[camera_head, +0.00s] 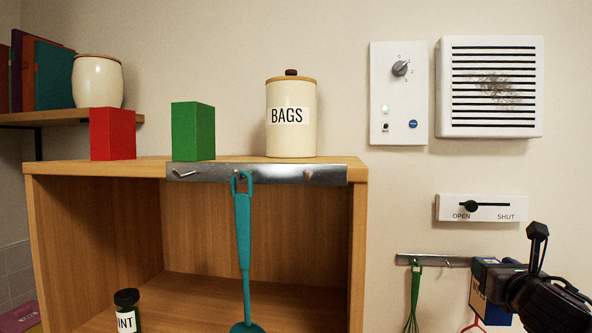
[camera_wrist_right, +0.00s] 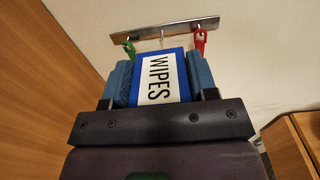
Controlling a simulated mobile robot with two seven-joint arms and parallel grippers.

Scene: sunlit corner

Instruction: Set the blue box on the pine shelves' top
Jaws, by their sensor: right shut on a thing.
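The blue box (camera_wrist_right: 174,78) has a white label reading WIPES. In the right wrist view it sits between the two blue-padded fingers of my right gripper (camera_wrist_right: 160,85), which is shut on it. In the head view, part of the blue box (camera_head: 478,301) shows at the lower right, partly hidden by my right gripper (camera_head: 497,275). The pine shelves (camera_head: 95,170) stand left of the gripper, their top higher than the box. My left gripper is not in view.
On the shelves' top stand a red block (camera_head: 112,134), a green block (camera_head: 193,131) and a BAGS canister (camera_head: 291,118). Bare top lies between them and at the right end. A teal utensil (camera_head: 243,235) hangs from the front metal rail (camera_head: 270,174). A wall rail (camera_head: 430,260) holds utensils behind the box.

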